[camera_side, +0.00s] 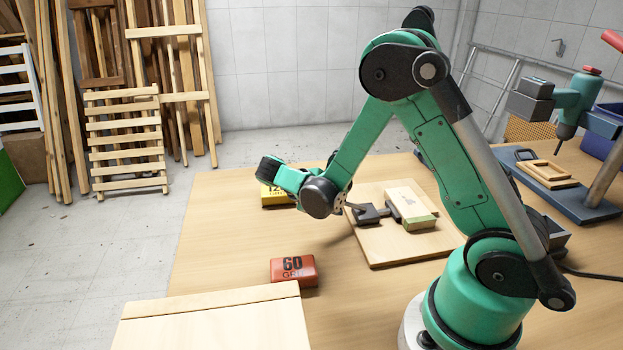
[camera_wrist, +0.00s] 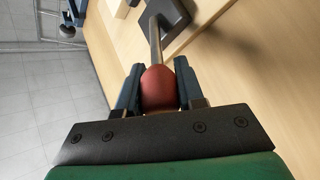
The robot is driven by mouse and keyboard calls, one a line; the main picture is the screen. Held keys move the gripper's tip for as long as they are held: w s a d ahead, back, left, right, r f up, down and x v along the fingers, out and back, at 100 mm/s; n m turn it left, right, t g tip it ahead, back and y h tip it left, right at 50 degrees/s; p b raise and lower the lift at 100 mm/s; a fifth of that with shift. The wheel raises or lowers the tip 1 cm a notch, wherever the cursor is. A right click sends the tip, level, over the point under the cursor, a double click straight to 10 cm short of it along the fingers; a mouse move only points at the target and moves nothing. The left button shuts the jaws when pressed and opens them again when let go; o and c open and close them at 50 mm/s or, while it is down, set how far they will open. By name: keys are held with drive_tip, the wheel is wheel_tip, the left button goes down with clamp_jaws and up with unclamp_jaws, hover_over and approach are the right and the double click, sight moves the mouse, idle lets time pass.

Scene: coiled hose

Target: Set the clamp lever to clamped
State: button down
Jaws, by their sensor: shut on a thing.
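The clamp's dark metal body (camera_side: 368,213) sits on a wooden board (camera_side: 394,256) on the workbench, beside a pale block with a green lower layer (camera_side: 409,206). In the wrist view, the clamp lever (camera_wrist: 155,42) is a metal rod with a red knob (camera_wrist: 159,88) at its end. It runs from the dark clamp base (camera_wrist: 174,18) toward me. My gripper (camera_wrist: 159,82) is shut on the red knob, one finger on each side. In the side view my gripper (camera_side: 345,203) is at the left of the clamp, and the knob is hidden there by my wrist.
A red 60-grit block (camera_side: 293,270) lies in front and a yellow block (camera_side: 275,195) lies behind my wrist. A light wooden box or panel (camera_side: 215,322) is at the front left. A drill press (camera_side: 575,110) with a wooden frame (camera_side: 546,174) stands at the right. The bench between is clear.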

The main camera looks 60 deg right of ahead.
drive_tip(key=shift+a+f+g+h, duration=0.1)
drive_tip(key=shift+f+g+h, duration=0.3)
idle(0.4)
drive_tip(key=c, duration=0.5)
unclamp_jaws()
drive_tip(key=shift+c, duration=0.2)
drive_tip(key=shift+w, duration=0.1)
drive_tip(key=shift+v, duration=2.75)
